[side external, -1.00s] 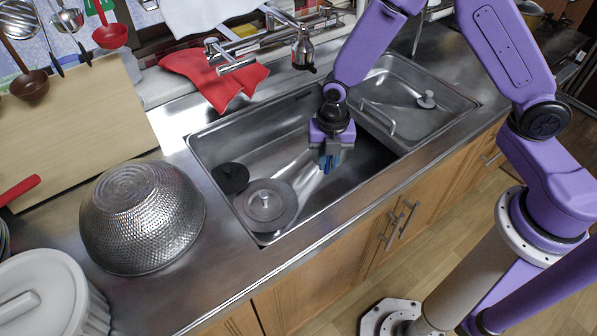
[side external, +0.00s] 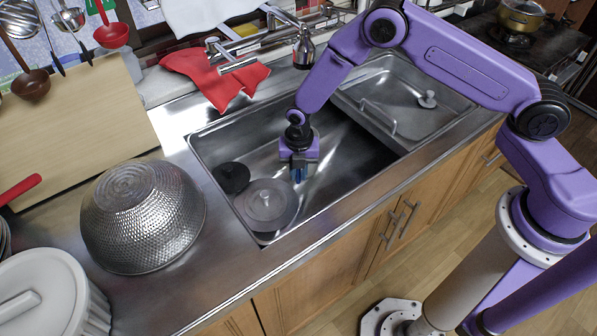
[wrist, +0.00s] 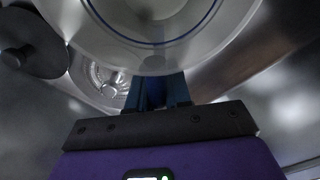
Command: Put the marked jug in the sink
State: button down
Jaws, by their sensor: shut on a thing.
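A pale, round vessel with a thin blue line near its rim (wrist: 155,60), apparently the jug, fills the top of the wrist view. My gripper (wrist: 157,88) is shut on its near edge with blue fingers. No mark on it shows. In the side view my gripper (side external: 298,175) points down over the left part of the steel sink (side external: 335,150), just right of a grey round disc.
A grey disc with a knob (side external: 268,206) and a smaller black disc (side external: 231,178) lie in the sink's left end. An upturned hammered bowl (side external: 142,218) stands on the counter to the left. A raised tray (side external: 405,100) covers the right end. The tap (side external: 303,50) is behind.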

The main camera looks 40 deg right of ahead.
jog(key=shift+f, duration=0.35)
jog(key=c, duration=1.1)
grip_release()
jog(key=shift+f, duration=0.15)
jog(key=shift+o, duration=0.2)
notch_tip(320, 180, up, 12)
jog(key=shift+r, duration=0.15)
jog(key=shift+s, duration=0.1)
